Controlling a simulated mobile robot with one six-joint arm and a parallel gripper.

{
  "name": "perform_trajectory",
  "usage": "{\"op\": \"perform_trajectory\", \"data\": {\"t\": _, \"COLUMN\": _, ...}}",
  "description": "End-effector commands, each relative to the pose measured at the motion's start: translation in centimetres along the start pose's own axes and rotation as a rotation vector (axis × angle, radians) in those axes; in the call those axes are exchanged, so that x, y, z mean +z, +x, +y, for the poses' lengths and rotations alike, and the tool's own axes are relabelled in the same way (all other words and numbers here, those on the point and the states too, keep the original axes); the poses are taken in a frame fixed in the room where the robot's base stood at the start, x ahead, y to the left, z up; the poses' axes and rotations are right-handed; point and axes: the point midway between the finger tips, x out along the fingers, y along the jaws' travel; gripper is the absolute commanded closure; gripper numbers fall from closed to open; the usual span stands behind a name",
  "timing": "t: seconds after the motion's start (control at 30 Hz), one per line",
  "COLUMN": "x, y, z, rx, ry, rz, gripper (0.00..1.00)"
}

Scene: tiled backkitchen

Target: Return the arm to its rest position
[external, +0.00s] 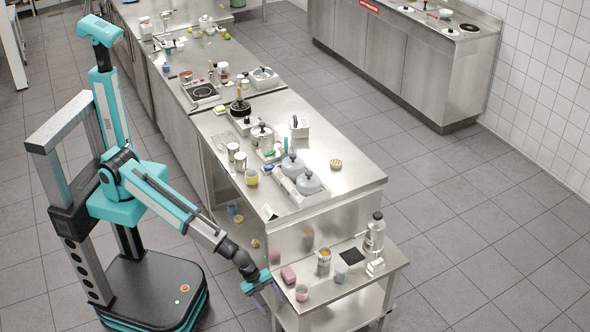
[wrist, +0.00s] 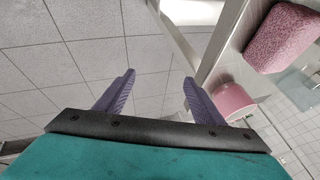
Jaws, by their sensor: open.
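My gripper (external: 267,289) is at the end of my outstretched arm, low beside the left edge of the small steel side table (external: 334,304). In the wrist view my gripper (wrist: 158,90) shows two purple fingers spread apart with nothing between them. Grey floor tiles and the table's edge show beyond the fingers. A pink sponge-like block (wrist: 282,38) and a pink cup (wrist: 235,101) stand on the table to the right of the fingers. The pink block (external: 288,275) and pink cup (external: 302,293) also show in the external view, close to my gripper.
The side table also holds a can-like container (external: 323,262), a pale cup (external: 341,272), a black square (external: 352,256) and a metal blender-like jug (external: 375,233). A long steel counter (external: 345,189) crowded with cookware runs behind it. The floor (external: 440,281) right of the side table is clear.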

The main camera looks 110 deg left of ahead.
Motion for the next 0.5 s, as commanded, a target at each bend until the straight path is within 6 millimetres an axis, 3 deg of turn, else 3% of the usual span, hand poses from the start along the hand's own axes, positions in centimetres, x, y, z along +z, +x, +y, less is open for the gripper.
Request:
{"op": "perform_trajectory", "data": {"t": 0.27, "x": 9.9, "y": -0.1, "z": 5.0, "rx": 0.11, "ry": -0.182, "rz": -0.179, "gripper": 0.38}}
{"op": "perform_trajectory", "data": {"t": 0.5, "x": 20.1, "y": -2.1, "z": 11.0, "rx": 0.212, "ry": -0.393, "rz": -0.397, "gripper": 0.38}}
